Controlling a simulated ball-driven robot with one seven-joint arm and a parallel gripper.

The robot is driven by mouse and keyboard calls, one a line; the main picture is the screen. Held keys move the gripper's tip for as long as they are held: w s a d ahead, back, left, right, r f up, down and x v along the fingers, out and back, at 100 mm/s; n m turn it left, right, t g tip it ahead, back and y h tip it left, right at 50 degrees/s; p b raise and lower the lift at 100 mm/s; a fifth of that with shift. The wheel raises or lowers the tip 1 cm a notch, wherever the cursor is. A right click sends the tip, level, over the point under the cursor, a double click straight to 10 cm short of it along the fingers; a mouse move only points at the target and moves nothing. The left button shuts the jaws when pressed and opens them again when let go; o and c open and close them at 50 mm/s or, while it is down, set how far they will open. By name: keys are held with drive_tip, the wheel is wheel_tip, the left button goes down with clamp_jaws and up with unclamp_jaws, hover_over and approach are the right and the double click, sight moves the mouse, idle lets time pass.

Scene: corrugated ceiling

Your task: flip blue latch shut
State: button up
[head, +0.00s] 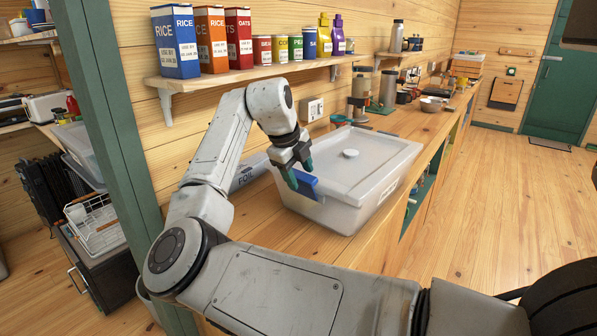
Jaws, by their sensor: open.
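A translucent plastic bin (375,195) with a frosted lid (362,162) and a round white knob stands on the wooden counter. A blue latch (307,187) is on the bin's left end, near the lid's rim. It is partly hidden by my gripper, and I cannot tell its exact angle. My gripper (300,174) is open, with dark green fingertips pointing down. One fingertip is in front of the latch and the other is close to its upper edge. I cannot tell whether either touches it.
A shelf (245,72) with boxes, cans and bottles runs above the counter. A foil box (247,172) lies left of the bin, behind my arm. A flask (388,88) and other kitchen items stand beyond the bin. The counter's front edge (408,190) is close to the bin.

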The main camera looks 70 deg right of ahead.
drive_tip(key=shift+c, duration=0.4)
clamp_jaws()
drive_tip(key=shift+d+r+p, duration=0.2)
drive_tip(key=shift+r+p, duration=0.1)
drive_tip(key=shift+p, duration=0.4)
drive_tip(key=shift+s+d+r+t+y+p, duration=0.15)
drive_tip(key=shift+d+y+p, duration=0.1)
drive_tip(key=shift+y+p, duration=0.3)
drive_tip(key=shift+s+d+r+t+y+p, duration=0.1)
drive_tip(key=shift+d+t+y+p, duration=0.2)
drive_tip(key=shift+p, duration=0.4)
drive_tip(key=d+y+p, duration=0.1)
drive_tip(key=y+p, duration=0.1)
drive_tip(key=p, duration=0.1)
drive_tip(key=shift+s+f, duration=0.15)
drive_tip(key=shift+d+f+t+y+p, duration=0.25)
drive_tip(key=shift+f+y+p, duration=0.05)
drive_tip(key=shift+y+p, duration=0.15)
drive_tip(key=shift+o, duration=0.4)
unclamp_jaws()
